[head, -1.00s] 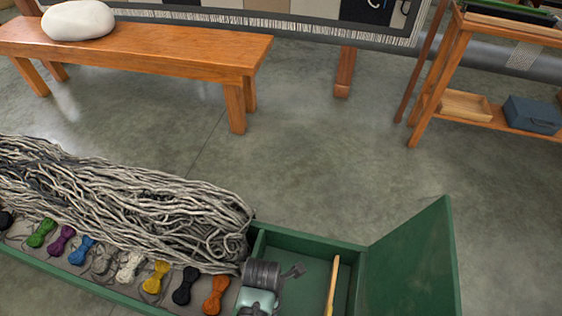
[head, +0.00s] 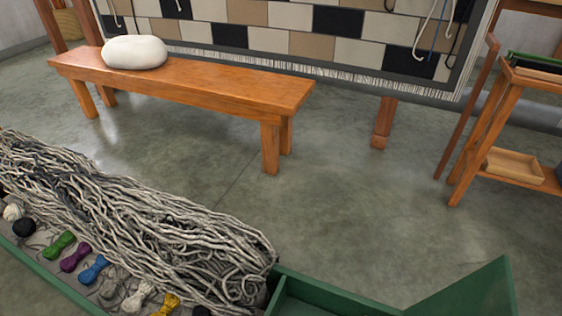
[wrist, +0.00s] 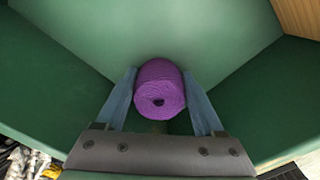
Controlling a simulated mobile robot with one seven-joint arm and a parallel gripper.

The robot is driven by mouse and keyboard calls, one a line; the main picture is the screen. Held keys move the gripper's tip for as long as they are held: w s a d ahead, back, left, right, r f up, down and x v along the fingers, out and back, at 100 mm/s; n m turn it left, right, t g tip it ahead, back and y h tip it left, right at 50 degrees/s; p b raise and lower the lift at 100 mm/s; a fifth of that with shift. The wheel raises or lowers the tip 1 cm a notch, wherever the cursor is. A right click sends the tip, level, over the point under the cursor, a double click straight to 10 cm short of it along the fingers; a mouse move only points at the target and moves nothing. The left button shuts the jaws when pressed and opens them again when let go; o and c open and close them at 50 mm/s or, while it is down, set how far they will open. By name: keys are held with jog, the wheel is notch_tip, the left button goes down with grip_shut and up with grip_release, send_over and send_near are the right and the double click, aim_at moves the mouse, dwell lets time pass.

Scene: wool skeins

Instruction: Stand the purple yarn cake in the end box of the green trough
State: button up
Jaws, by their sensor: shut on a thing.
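The purple yarn cake (wrist: 160,92) is in the middle of the wrist view, with its hollow core facing the camera. My gripper (wrist: 159,75) is shut on it, one blue-grey finger on each side. Green walls (wrist: 45,85) surround it, and a paler green surface (wrist: 200,30) lies beyond it. I cannot tell whether the cake touches the bottom. In the head view the green trough (head: 335,295) runs along the lower edge, its right end partly cut off. My gripper and the cake are not in the head view.
Grey wool strands (head: 140,220) and several small coloured skeins, one purple (head: 75,258), fill the trough's left part. A raised green panel (head: 475,292) stands at its right. Open floor (head: 350,200) separates it from a wooden bench (head: 200,85) and a shelf (head: 485,130).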

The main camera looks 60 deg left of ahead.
jog(key=shift+f, duration=0.15)
jog(key=o, duration=1.4)
jog(key=shift+c, duration=0.2)
notch_tip(320, 180, up, 12)
jog(key=p, duration=0.7)
jog(key=shift+r, duration=0.2)
